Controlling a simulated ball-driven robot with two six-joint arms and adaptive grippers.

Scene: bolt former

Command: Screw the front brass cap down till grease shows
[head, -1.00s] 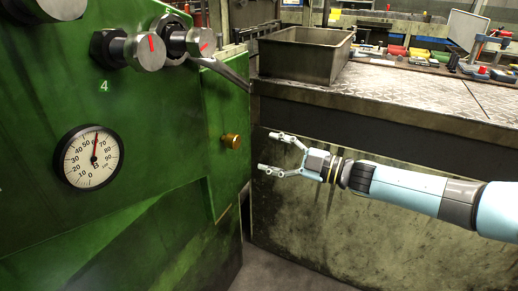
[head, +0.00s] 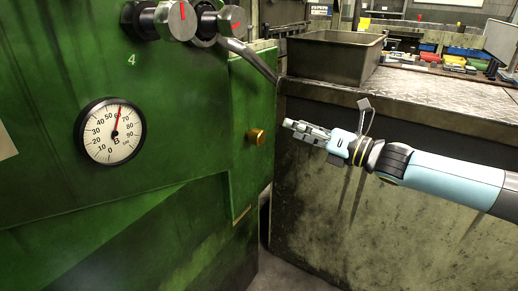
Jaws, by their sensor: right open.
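The brass cap (head: 257,136) is a small knurled knob that sticks out from the right part of the green machine's face (head: 190,150). No grease shows around it. My right gripper (head: 298,128) is just to the right of the cap in the picture, its fingers pointing left toward it. It is open, turned nearly edge-on, and holds nothing. A gap shows between the fingertips and the cap. My left gripper is not in view.
A round dial gauge (head: 112,132) and metal knobs with red marks (head: 176,20) are on the machine. A bent lever (head: 248,58) hangs above the cap. A metal bin (head: 333,57) stands on the workbench (head: 440,100) behind my right arm.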

